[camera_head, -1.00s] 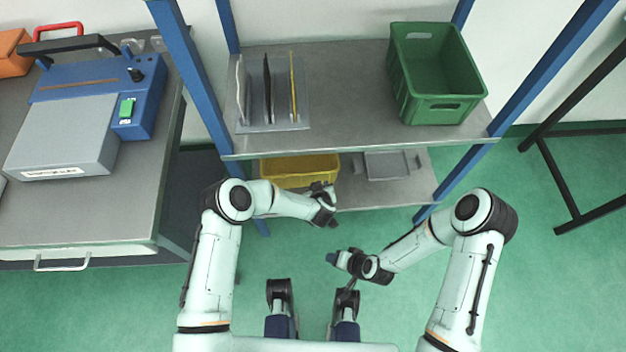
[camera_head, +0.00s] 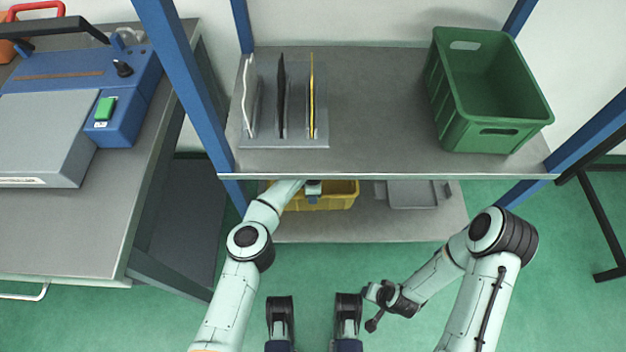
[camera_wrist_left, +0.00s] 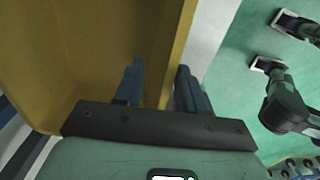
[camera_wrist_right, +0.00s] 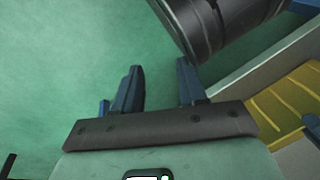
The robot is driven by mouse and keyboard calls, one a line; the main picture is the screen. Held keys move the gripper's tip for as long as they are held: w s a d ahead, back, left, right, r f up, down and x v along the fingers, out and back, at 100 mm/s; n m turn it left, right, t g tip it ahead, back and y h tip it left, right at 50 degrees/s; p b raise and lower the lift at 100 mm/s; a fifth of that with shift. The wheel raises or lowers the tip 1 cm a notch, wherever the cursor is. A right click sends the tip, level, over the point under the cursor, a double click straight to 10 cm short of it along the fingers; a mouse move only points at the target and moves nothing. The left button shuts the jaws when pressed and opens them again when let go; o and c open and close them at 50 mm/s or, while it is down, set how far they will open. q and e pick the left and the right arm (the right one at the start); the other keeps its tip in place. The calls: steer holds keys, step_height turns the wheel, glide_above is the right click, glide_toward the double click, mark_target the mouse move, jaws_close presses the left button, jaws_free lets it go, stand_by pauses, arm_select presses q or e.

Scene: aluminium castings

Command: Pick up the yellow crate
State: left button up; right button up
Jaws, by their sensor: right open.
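The yellow crate (camera_head: 325,204) sits on the lower shelf, partly hidden by the upper shelf and my left arm. My left gripper (camera_head: 313,190) is at the crate, mostly hidden in the head view. In the left wrist view its fingers (camera_wrist_left: 160,70) are apart, one on either side of the crate's wall (camera_wrist_left: 168,75); I cannot tell whether they touch it. The crate also shows at the right of the right wrist view (camera_wrist_right: 290,105). My right gripper (camera_head: 374,320) is open and empty over the floor, in front of the shelf; its fingers show in the right wrist view (camera_wrist_right: 160,68).
The upper shelf (camera_head: 375,120) overhangs the crate and bears a green crate (camera_head: 490,135) and a rack with upright plates (camera_head: 290,142). A grey tray (camera_head: 412,196) lies right of the yellow crate. Blue posts flank the shelves. A bench with a blue machine (camera_head: 125,120) stands left.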

arm_select(q)
steer(key=f, duration=0.2)
steer(key=f+b, duration=0.1)
steer(key=f, duration=0.3)
steer(key=shift+s+d+f, duration=0.1)
steer(key=shift+s+d, duration=0.05)
steer(key=shift+s, duration=0.1)
jaws_close()
arm_select(e)
steer(key=shift+g, duration=0.6)
steer(key=s+f, duration=0.3)
steer(key=shift+s+d, duration=0.15)
steer(key=shift+d, duration=0.05)
